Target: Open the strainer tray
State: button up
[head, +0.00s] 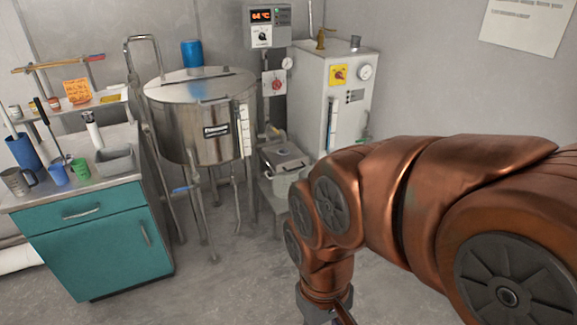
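A small grey metal unit with a flat lid and a dark handle (284,160) sits low between the steel kettle and the white boiler. It may be the strainer tray, but I cannot tell for certain. Its lid looks flat and closed. A light grey pot-like part (288,183) is just below it, partly hidden by my arm. My arm reaches in from the right and bends down. My gripper (330,318) is at the bottom edge, mostly cut off, in front of and below the unit. Its fingers do not show clearly.
A large steel kettle (190,125) on legs stands left of the unit, with a blue-handled valve (183,188). The white boiler (345,95) stands behind. A teal cabinet (95,255) with cups and a sink is at left. The floor (225,285) in front is clear.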

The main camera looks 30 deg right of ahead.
aim_at(287, 157)
jog(key=k, duration=0.6)
jog(key=z, duration=0.6)
jog(key=i, duration=0.7)
jog(key=z, duration=0.55)
jog(key=i, duration=1)
jog(key=u, duration=0.95)
jog(key=i, duration=0.85)
jog(key=u, duration=0.85)
